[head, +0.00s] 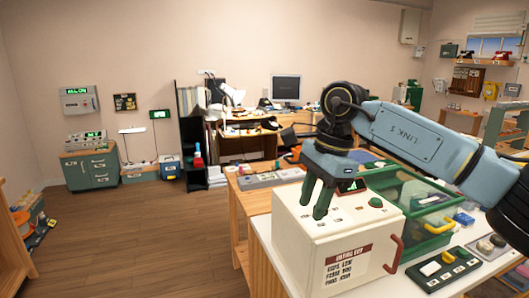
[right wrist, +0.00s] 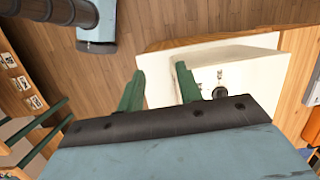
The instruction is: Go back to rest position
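My right gripper (head: 314,206) hangs from the arm that comes in from the right, with its green fingers pointing down in front of the top left part of a white box (head: 318,250). In the right wrist view its two green fingers (right wrist: 160,70) are spread apart with nothing between them, and the white box top (right wrist: 222,70) lies beyond them. I cannot tell whether the fingertips touch the box.
The white box has a red handle (head: 394,252) and stands on a white-topped table (head: 268,238). A green glass-sided case (head: 432,242) and a switch panel (head: 443,268) sit close by. A wooden bench (head: 252,200) stands behind. The wooden floor (head: 140,235) at left is clear.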

